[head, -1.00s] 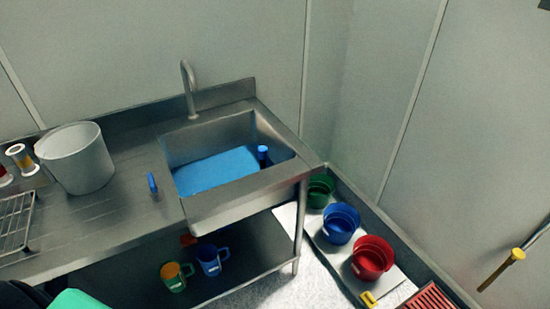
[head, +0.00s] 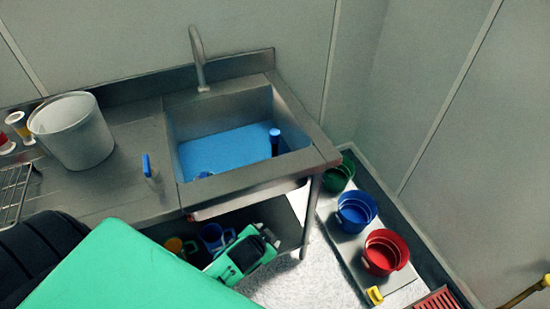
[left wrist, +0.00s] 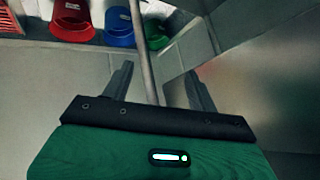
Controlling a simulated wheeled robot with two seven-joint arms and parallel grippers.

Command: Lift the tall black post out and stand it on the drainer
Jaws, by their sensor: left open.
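The tall black post (head: 275,147) with a blue top stands upright in the sink (head: 181,138), toward its right side, its lower part in blue liquid (head: 225,150). It does not show in the left wrist view. My left gripper (head: 262,240) is below and in front of the sink's front edge, apart from the post. In the left wrist view my left gripper (left wrist: 158,78) has its fingers spread with nothing held. A wire rack (head: 14,190), perhaps the drainer, lies on the counter at far left. My right gripper is not in view.
A white bucket (head: 70,130) and a small blue-topped item (head: 147,166) stand on the counter. The faucet (head: 197,55) rises behind the sink. Mugs (head: 212,237) are on the lower shelf. Green, blue and red buckets (head: 383,252) stand right. A steel leg (left wrist: 143,50) passes beyond my fingers.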

